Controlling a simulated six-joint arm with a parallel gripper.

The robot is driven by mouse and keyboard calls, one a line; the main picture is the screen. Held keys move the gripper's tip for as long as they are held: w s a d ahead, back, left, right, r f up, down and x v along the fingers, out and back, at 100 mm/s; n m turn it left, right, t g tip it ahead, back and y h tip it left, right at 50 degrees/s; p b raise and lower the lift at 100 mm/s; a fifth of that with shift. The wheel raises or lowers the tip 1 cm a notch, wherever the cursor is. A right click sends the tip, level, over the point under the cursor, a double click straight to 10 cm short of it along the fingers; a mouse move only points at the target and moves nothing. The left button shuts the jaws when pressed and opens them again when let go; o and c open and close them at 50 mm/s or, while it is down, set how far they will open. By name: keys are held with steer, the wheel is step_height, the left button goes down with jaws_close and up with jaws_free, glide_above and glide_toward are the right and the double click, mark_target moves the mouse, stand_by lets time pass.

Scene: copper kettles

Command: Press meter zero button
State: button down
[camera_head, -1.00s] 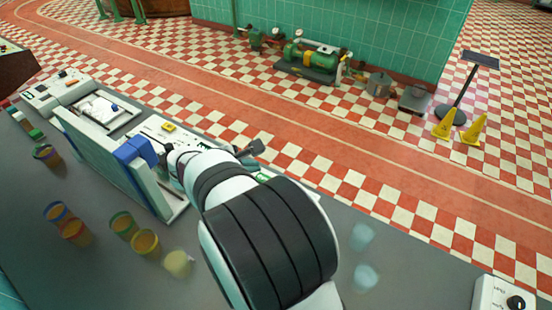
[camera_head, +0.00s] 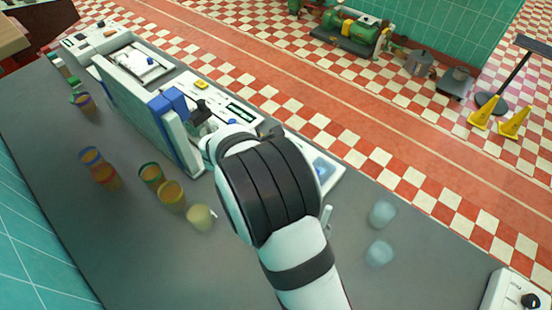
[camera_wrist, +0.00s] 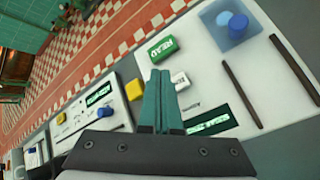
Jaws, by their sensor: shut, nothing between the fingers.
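The meter is a white panel (camera_wrist: 209,70) in the wrist view, with a green READ button (camera_wrist: 163,49), a small white button (camera_wrist: 180,80) and a lit green display (camera_wrist: 208,124). The white button's lettering is too small and partly covered to read surely. My gripper (camera_wrist: 160,74) is shut and empty, its green fingertips over the panel, just left of the white button and below the READ button in the picture. I cannot tell whether they touch. In the head view my arm covers most of the meter; its right end (camera_head: 327,172) shows.
The meter's blue knob (camera_wrist: 237,24) and two dark rods (camera_wrist: 241,95) lie right of my fingers. A yellow button (camera_wrist: 134,90) is to the left. Another white device with a display (camera_head: 241,111) stands beside it. Several coloured cups (camera_head: 171,194) and clear ones (camera_head: 381,213) stand on the grey counter.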

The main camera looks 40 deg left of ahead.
steer(key=shift+f, duration=1.3)
stand_by(1.0)
steer(key=shift+f, duration=0.4)
steer(key=shift+f, duration=0.45)
stand_by(0.5)
steer(key=shift+r, duration=0.9)
steer(key=shift+r, duration=2.5)
